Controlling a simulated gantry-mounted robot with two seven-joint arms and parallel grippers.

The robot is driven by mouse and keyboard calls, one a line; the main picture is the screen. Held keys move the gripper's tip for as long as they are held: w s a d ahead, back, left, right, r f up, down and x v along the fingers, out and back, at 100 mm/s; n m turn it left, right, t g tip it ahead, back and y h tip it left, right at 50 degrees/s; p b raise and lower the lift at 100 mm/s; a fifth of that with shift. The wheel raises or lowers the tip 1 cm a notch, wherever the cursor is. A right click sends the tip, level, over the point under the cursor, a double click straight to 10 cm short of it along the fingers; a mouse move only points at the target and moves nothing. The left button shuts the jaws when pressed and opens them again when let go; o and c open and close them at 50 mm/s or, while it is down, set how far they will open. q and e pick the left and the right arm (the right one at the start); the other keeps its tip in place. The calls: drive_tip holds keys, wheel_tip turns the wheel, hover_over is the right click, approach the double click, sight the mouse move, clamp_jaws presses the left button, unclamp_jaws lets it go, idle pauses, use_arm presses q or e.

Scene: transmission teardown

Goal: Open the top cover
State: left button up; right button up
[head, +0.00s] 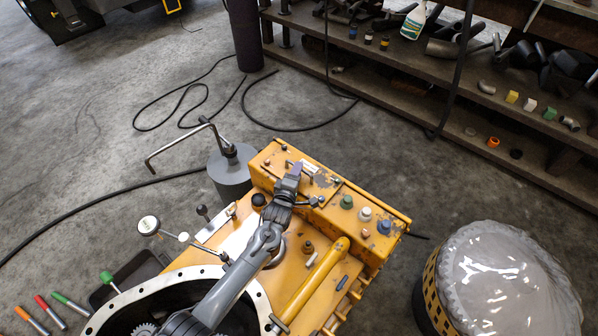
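The yellow transmission (240,222) stands at the lower middle of the head view. On its far side is a worn yellow box-shaped cover (340,187), which looks closed. A thin bent metal handle (312,171) stands on its upper left part. My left gripper (295,169) reaches up from below and points at this handle, with its tips at or very close to the handle's left side. The tips are small and overlap the handle, so I cannot tell whether they touch or grip it. My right gripper is out of view.
A grey canister (231,175) with a bent rod stands left of the cover. A dial gauge (149,226) is farther left. Green, white and blue caps sit on the cover's right part. A plastic-covered drum (505,280) stands right; shelves (465,75) are behind.

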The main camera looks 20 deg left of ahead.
use_arm(q)
drive_tip(key=shift+w+a+f+b, duration=0.15)
drive_tip(key=shift+w+b, duration=0.2)
drive_tip(key=shift+w, duration=0.4)
drive_tip(key=shift+w+d+f+b, duration=0.15)
drive_tip(key=shift+w+b, duration=0.15)
drive_tip(key=shift+w, duration=0.45)
clamp_jaws()
drive_tip(key=shift+a, duration=0.1)
